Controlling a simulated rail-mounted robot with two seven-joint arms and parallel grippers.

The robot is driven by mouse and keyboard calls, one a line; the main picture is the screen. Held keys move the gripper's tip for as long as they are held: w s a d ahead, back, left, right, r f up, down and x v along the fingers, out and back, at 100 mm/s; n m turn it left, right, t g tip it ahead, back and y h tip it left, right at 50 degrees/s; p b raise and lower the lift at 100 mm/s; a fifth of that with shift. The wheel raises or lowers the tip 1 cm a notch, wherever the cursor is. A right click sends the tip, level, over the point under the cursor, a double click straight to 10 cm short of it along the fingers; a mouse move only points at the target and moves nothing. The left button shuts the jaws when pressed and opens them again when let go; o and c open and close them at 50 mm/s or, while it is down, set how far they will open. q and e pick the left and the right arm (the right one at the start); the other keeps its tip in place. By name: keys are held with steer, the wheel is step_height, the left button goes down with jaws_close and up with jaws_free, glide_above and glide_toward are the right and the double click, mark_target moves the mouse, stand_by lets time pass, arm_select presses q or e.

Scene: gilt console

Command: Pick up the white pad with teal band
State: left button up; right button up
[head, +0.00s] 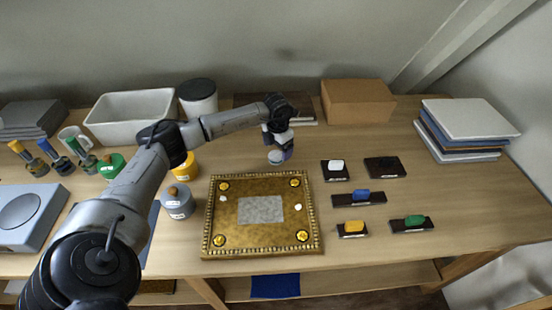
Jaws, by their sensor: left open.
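My left gripper (279,147) reaches in over the table, just behind the gilt panel, and points down. It is open. A small pale pad with a teal-blue band (277,157) shows right at its fingertips and seems to be the white pad with teal band. The fingers partly cover it, and I cannot tell whether they touch it. A plain white piece (336,165) sits on a black holder to the right. My right gripper is not in view.
The gilt panel (213,232) lies in front. Black holders with blue (361,196), yellow (352,228) and green (414,222) pieces are to the right. A cardboard box (358,102) and white bin (130,118) stand behind; stacked panels (468,120) are far right.

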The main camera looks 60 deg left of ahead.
mark_target(277, 154)
arm_select(q)
step_height(277, 154, down, 4)
steer(key=shift+s+b, duration=0.1)
steer(key=shift+b, duration=0.3)
steer(key=c, duration=1)
